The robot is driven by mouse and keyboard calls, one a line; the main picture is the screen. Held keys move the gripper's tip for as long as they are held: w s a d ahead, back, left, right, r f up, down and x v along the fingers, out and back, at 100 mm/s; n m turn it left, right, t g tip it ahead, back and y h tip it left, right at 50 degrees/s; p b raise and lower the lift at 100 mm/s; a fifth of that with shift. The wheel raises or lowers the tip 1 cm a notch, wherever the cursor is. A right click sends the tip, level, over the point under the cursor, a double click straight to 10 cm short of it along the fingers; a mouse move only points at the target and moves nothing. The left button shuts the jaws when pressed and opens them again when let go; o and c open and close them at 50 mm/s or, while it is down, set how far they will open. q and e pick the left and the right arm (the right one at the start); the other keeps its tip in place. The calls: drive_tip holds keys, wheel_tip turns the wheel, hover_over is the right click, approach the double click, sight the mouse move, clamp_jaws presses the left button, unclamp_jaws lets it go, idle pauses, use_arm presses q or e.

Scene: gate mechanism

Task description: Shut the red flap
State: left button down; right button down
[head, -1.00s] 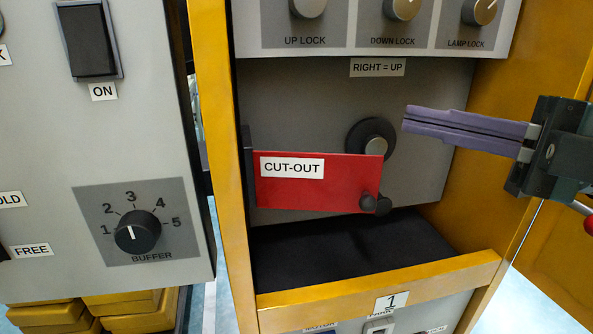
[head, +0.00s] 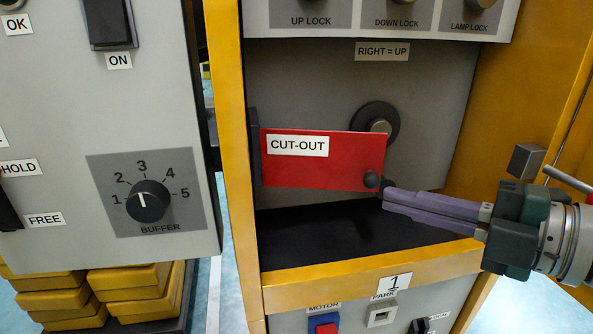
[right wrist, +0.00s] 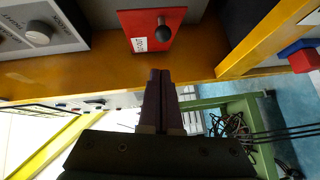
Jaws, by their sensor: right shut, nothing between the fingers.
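The red flap (head: 335,165), labelled CUT-OUT, is hinged at its left edge inside the yellow-framed cabinet. It stands out from the grey back panel, with a dark round knob (head: 371,180) at its lower right. A round metal button with a black collar (head: 375,114) shows partly behind its upper right corner. My right gripper (head: 386,200) is shut and empty, its purple fingertips just right of and below the knob; I cannot tell if they touch. In the right wrist view the flap (right wrist: 150,22) and knob (right wrist: 163,33) lie beyond the fingertips (right wrist: 159,72). The left gripper is not in view.
A yellow ledge (head: 340,285) runs below the flap, in front of a black recess (head: 300,232). A yellow post (head: 228,150) stands left, and a grey panel with the BUFFER dial (head: 148,201) is further left. Yellow trays (head: 130,285) are stacked at lower left.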

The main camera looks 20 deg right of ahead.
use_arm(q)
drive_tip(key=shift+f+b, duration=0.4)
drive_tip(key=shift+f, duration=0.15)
use_arm(e)
drive_tip(key=shift+w+d+f, duration=0.1)
drive_tip(key=shift+w+d, duration=0.1)
drive_tip(key=shift+w, duration=0.35)
drive_tip(key=shift+w+d+f, duration=0.15)
drive_tip(key=shift+w+d, duration=0.1)
drive_tip(key=shift+w, duration=0.3)
drive_tip(key=shift+w+d+f, duration=0.1)
drive_tip(key=shift+w+d, duration=0.1)
drive_tip(key=shift+w, duration=0.35)
